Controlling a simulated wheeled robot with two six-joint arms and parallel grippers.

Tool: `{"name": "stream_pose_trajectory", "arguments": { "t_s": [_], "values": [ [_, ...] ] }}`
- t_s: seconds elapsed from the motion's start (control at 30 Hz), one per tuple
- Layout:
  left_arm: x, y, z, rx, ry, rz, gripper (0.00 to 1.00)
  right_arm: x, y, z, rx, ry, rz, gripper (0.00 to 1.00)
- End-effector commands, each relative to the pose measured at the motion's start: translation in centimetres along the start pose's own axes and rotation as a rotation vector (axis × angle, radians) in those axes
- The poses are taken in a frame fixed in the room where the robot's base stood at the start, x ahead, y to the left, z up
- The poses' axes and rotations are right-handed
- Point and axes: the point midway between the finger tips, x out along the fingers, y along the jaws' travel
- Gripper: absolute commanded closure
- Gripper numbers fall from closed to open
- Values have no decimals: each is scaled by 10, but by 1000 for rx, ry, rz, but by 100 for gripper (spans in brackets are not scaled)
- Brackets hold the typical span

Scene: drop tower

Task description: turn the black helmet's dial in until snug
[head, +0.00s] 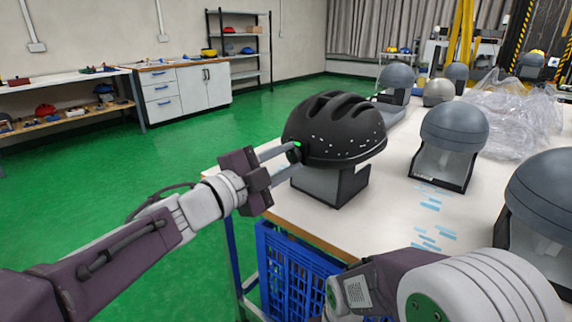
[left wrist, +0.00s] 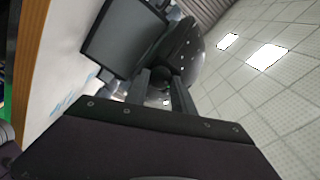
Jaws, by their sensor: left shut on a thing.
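The black helmet (head: 336,130) sits on a grey stand (head: 330,184) near the left edge of the white table. Its dial (head: 294,152) is a small black knob at the helmet's left end, with a bit of green by it. My left gripper (head: 288,160) has its two fingers around the dial and is shut on it. In the left wrist view the dial (left wrist: 162,84) shows dark between the fingers, with the helmet (left wrist: 186,52) behind it. How snug the helmet is cannot be seen. My right gripper is out of view; only part of my right arm shows at the bottom.
Grey dome headforms (head: 454,128) on stands line the table (head: 385,215), one close at the right (head: 545,195). Crumpled clear plastic (head: 510,110) lies at the back right. A blue crate (head: 290,275) is below the table's front edge. Blue strips lie on the tabletop.

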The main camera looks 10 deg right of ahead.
Motion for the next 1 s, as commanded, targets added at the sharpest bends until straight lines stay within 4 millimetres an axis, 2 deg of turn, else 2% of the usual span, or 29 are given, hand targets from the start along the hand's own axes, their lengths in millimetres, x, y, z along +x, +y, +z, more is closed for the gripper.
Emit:
{"name": "stream_pose_trajectory", "arguments": {
  "t_s": [0.4,1.0],
  "values": [
    [0,1,0,187,0,-7,100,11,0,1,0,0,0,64],
    [0,0,0,216,0,-9,100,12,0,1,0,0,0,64]
  ]
}}
